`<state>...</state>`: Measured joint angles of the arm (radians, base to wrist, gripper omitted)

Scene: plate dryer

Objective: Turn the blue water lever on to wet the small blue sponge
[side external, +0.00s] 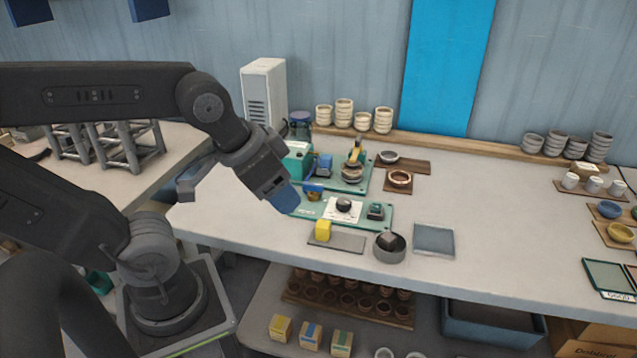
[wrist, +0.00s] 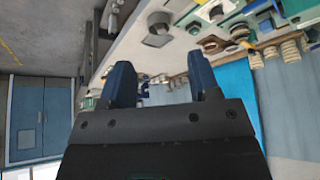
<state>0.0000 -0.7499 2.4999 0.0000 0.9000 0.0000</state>
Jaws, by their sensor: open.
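My gripper (side external: 282,196) is open, with blue fingers, and hangs at the left end of the green stations. In the wrist view, its two fingers (wrist: 160,82) are apart with nothing between them. A small blue piece on a brass-coloured fitting (side external: 313,189) lies just right of the fingertips; it may be the water lever. A blue block (side external: 324,161) stands farther back on the rear green base; it may be the small sponge, but it is too small to tell. A yellow tap-like part (side external: 355,152) stands beside it.
A white panel with a black knob (side external: 343,207) is on the front green base. A yellow block (side external: 323,229) sits on a grey slab. A grey-blue square mat (side external: 433,240) lies right.

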